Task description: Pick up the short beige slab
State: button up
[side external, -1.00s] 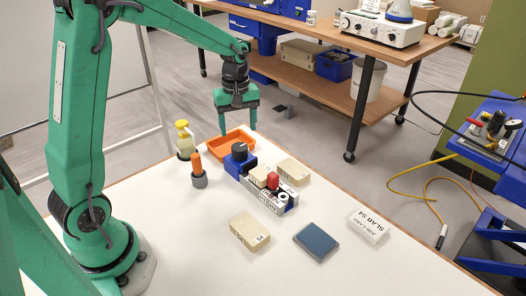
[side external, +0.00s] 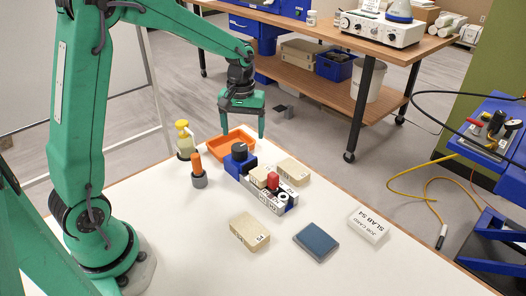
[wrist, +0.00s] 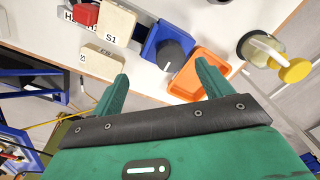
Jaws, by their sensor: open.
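Three beige slabs are in view. One slab (side external: 246,230) lies by itself on the front of the white table. Another slab (side external: 293,170) lies behind the grey holder and also shows in the wrist view (wrist: 100,60). A smaller-looking slab (side external: 259,177) sits at the holder, beside a red piece; in the wrist view it is labelled S1 (wrist: 108,22). I cannot tell for certain which one is the short slab. My gripper (side external: 243,130) is open and empty, above the table's far side near the orange tray. In the wrist view its fingers (wrist: 162,72) are apart.
The orange tray (side external: 219,152) and a blue block with a dark knob (side external: 240,152) are near my gripper. A yellow-topped bottle (side external: 184,138) and an orange-tipped tool (side external: 198,170) stand left.

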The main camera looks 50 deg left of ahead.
aim_at(263, 172)
jog(key=d+m, duration=0.1)
jog(key=m, duration=0.4)
jog(key=d+m, duration=0.1)
jog(key=m, duration=0.1)
jog(key=shift+d+f+m, duration=0.25)
jog(key=shift+d+m, duration=0.05)
jog(key=shift+m, duration=0.1)
jog(key=d+m, duration=0.1)
jog(key=m, duration=0.3)
jog(key=d+m, duration=0.1)
jog(key=m, duration=0.3)
jog(key=d+m, duration=0.1)
jog(key=m, duration=0.3)
jog(key=shift+d+f, duration=0.35)
jog(key=shift+d, duration=0.05)
jog(key=m, duration=0.2)
jog(key=d+m, duration=0.1)
jog(key=m, duration=0.1)
jog(key=d+m, duration=0.1)
jog(key=m, duration=0.1)
jog(key=shift+f, duration=0.15)
jog(key=shift+f, duration=0.15)
jog(key=shift+f, duration=1.2)
jog(key=shift+f, duration=0.1)
jog(key=shift+s+f, duration=0.1)
jog(key=shift+f, duration=2.35)
